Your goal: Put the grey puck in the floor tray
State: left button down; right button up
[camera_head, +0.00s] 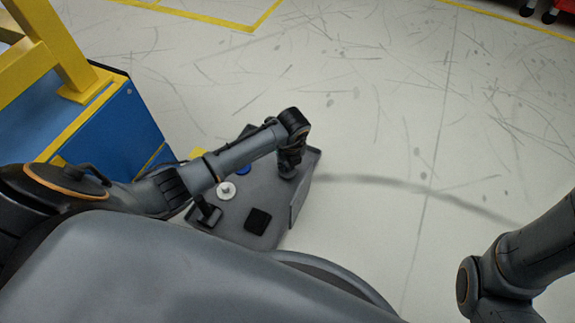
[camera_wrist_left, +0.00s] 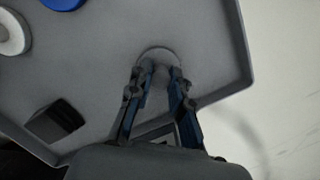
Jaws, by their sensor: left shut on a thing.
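The grey puck (camera_wrist_left: 158,53) shows in the left wrist view as a round disc with a small upright knob. My left gripper (camera_wrist_left: 161,80) is shut on the knob, with one blue-sided finger on each side. In the head view my left gripper (camera_head: 288,171) points down over the right end of the grey tray (camera_head: 229,224), which also shows in the left wrist view (camera_wrist_left: 203,42). The puck is inside the tray's outline, near a rim corner. I cannot tell whether it touches the tray's bottom. My right gripper is not in view; only part of the right arm shows.
The tray also holds a white puck (camera_head: 226,190), a blue puck (camera_head: 243,169) and a black square block (camera_head: 257,221). A blue cabinet with a yellow frame (camera_head: 108,128) stands at the left. The scratched pale floor (camera_head: 400,120) to the right is clear.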

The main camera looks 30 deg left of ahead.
pick_arm(q)
jog(key=c, duration=1.2)
grip_release()
